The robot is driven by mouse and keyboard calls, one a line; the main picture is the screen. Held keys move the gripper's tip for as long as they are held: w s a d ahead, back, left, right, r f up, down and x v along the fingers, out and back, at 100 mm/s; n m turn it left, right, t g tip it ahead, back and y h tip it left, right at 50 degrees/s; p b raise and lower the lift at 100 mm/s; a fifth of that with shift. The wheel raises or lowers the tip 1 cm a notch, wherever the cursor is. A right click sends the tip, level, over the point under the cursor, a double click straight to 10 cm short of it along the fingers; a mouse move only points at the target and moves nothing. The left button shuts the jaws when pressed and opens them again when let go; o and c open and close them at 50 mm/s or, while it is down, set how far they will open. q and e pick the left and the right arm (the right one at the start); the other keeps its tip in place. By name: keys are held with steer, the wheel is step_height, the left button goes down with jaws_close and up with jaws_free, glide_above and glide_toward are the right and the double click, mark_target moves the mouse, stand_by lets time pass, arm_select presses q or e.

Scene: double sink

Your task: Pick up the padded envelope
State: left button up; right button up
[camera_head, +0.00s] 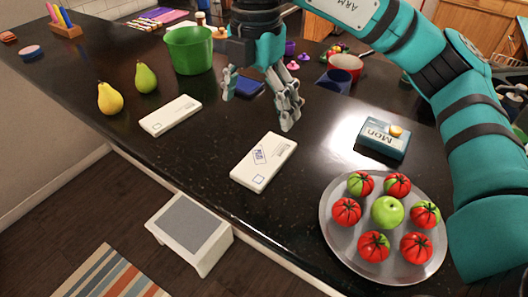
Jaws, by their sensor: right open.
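Two white flat packages that look like envelopes lie on the dark counter. One white envelope (170,115) lies at the left beside the pears. The other envelope (277,152), with a blue stamp-like mark, lies near the counter's front edge, below my right gripper in the picture. I cannot tell which of them is padded. My right gripper (258,110) is open and empty, pointing down over the counter between and behind the two envelopes. It touches neither in the picture. My left gripper is not in view.
A tray (331,240) of tomatoes and a green apple stands at the front right. A teal box (384,140) lies behind it. Two pears (110,99) and a green pot (190,51) stand left. A dark blue item (250,87) lies behind my gripper. A step stool (189,226) stands below the counter.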

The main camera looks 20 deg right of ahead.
mark_target(261, 161)
steer(key=f, duration=0.2)
steer(key=f+p, duration=0.1)
steer(key=f, duration=0.2)
steer(key=shift+w+d+f, duration=0.1)
steer(key=shift+d+f, duration=0.15)
steer(key=shift+f, duration=0.15)
step_height(261, 161, down, 3)
steer(key=shift+w+a+r+p, duration=0.1)
steer(key=shift+p, duration=0.45)
steer(key=shift+f, duration=0.2)
steer(key=f+p, duration=0.2)
steer(key=f, duration=0.2)
steer(key=shift+d+f+p, duration=0.2)
steer(key=shift+p, duration=0.1)
steer(key=shift+f, duration=0.3)
steer(key=c, duration=0.6)
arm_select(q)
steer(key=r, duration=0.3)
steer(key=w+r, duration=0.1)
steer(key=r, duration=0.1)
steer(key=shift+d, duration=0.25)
arm_select(e)
steer(key=c, duration=0.6)
